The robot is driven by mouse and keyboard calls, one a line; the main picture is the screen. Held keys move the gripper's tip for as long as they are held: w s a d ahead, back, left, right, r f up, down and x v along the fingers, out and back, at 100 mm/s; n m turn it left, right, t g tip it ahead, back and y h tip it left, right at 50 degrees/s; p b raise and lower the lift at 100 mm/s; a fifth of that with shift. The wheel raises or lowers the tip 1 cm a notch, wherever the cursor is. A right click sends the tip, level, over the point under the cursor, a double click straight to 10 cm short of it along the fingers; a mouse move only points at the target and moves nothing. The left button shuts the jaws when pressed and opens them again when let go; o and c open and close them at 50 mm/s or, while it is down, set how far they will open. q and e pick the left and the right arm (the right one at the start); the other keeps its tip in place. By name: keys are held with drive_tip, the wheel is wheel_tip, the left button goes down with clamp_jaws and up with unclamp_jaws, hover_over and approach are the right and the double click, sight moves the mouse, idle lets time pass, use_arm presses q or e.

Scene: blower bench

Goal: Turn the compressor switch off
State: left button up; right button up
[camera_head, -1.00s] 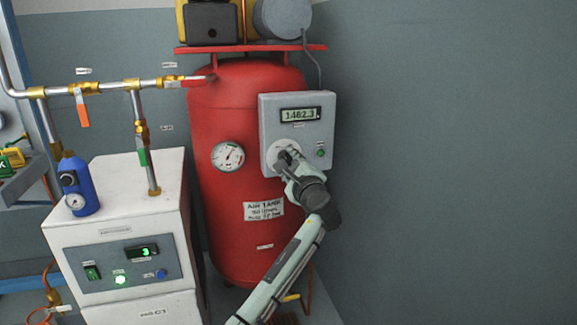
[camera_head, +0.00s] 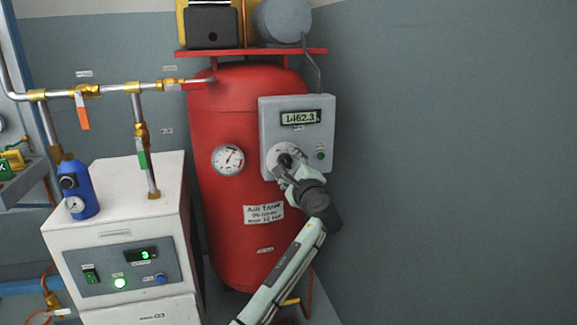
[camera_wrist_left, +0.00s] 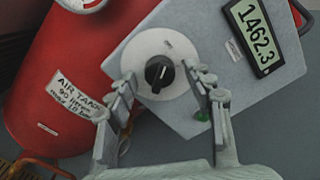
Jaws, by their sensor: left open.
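The compressor switch is a black rotary knob (camera_wrist_left: 159,73) on a round white plate (camera_wrist_left: 152,48), on the front of the grey control box (camera_head: 270,115). The knob also shows in the head view (camera_head: 285,160), just above my left gripper (camera_head: 284,172). In the left wrist view my left gripper (camera_wrist_left: 158,82) is open, with one finger on each side of the knob and visible gaps between. Nothing is held. The knob's pointer marking is too small to read. My right gripper is in neither view.
The box has a display reading 1462.3 (camera_head: 299,118) and a small green button (camera_head: 320,156). The red air tank (camera_head: 225,120) with a gauge (camera_head: 228,160) stands behind. A white dryer cabinet (camera_head: 115,215) and pipes are at left. A bare wall fills the right.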

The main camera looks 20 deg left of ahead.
use_arm(q)
drive_tip(key=v, duration=0.7)
drive_tip(key=shift+s+d, duration=0.15)
drive_tip(key=shift+s, duration=0.05)
